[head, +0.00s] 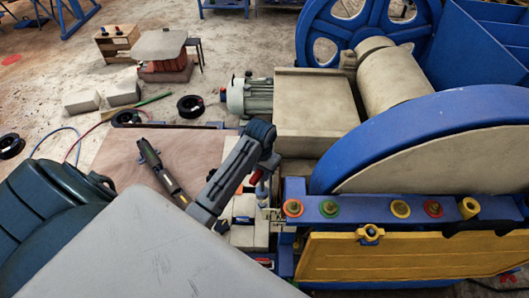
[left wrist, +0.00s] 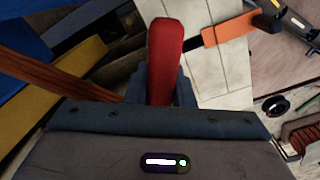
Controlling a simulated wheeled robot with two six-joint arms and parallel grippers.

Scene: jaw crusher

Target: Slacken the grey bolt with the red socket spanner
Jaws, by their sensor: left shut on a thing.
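The red socket spanner shows as a red handle (left wrist: 165,55) in the left wrist view, between the fingers of my left gripper (left wrist: 166,88). My left gripper (head: 258,172) is shut on this handle. In the head view a small red part of the spanner (head: 256,177) shows under the gripper, beside the left end of the blue beam. Its socket end is hidden or too small to make out. I cannot pick out the grey bolt, nor tell whether the spanner touches it. My right gripper is not in view.
The blue beam (head: 365,206) carries red, green and yellow bolts above a yellow plate (head: 400,257). The big blue wheel (head: 430,130) stands behind it. A dark tool (head: 160,170) lies on a wooden board (head: 125,150). A grey motor (head: 250,97) stands behind the gripper.

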